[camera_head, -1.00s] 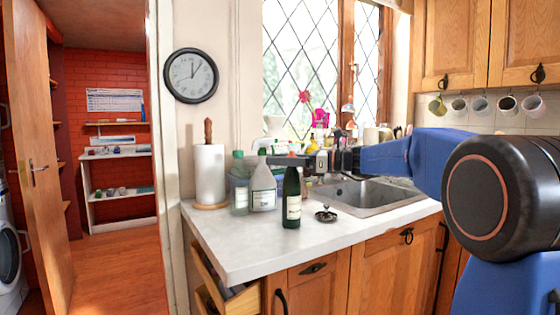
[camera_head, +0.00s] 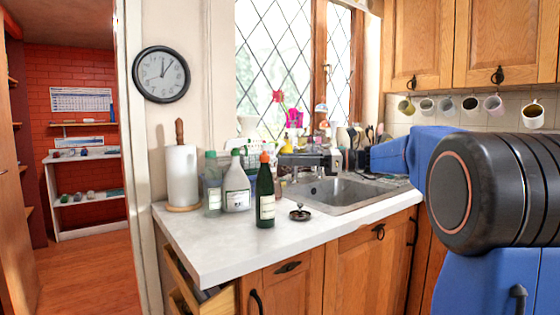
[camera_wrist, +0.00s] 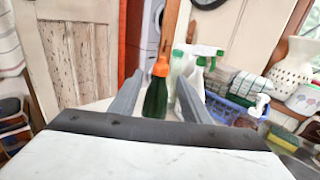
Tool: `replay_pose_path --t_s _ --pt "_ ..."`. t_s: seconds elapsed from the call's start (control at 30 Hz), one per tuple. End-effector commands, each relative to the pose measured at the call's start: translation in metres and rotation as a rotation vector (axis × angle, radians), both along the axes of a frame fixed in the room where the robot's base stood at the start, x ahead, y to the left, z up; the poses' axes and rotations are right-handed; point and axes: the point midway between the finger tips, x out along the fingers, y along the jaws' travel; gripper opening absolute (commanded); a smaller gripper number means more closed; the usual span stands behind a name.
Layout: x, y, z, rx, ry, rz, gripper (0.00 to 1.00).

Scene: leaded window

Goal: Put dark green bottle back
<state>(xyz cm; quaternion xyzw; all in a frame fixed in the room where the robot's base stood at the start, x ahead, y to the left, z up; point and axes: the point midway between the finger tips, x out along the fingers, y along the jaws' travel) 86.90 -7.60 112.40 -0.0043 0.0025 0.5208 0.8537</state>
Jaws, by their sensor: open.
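The dark green bottle (camera_head: 265,198), with a white label and an orange cap, stands upright on the white worktop near its front left part. In the wrist view the bottle (camera_wrist: 156,97) shows between the open fingers, nearer the left one and beyond the tips. My gripper (camera_head: 284,160) is just right of the bottle's top in the head view, pointing left. My gripper (camera_wrist: 157,92) is open and empty. The bottle's lower part is hidden in the wrist view.
A spray bottle (camera_head: 237,187) and a clear green-capped bottle (camera_head: 213,186) stand close behind to the left, by a paper towel roll (camera_head: 182,176). A sink strainer (camera_head: 299,213) lies right of the bottle, before the sink (camera_head: 340,193). An open drawer (camera_head: 203,294) juts out below.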

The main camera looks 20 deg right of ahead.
Motion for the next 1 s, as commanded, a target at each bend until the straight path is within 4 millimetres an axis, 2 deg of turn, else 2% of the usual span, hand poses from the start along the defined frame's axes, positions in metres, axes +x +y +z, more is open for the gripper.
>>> replay_pose_path --t_s 0.33,0.47,0.57,0.73,0.83,1.0 --pt "-0.004 -0.003 -0.001 -0.005 -0.002 0.002 0.43" --pt "-0.018 0.014 -0.013 -0.08 -0.023 0.011 0.43" --pt "-0.042 0.038 -0.038 -0.214 -0.059 0.034 0.43" --pt "-0.103 0.076 -0.099 -0.526 -0.173 0.117 0.43" --pt "-0.142 0.089 -0.136 -0.712 -0.255 0.189 0.43" --pt "-0.207 0.094 -0.197 -1.018 -0.419 0.347 0.43"
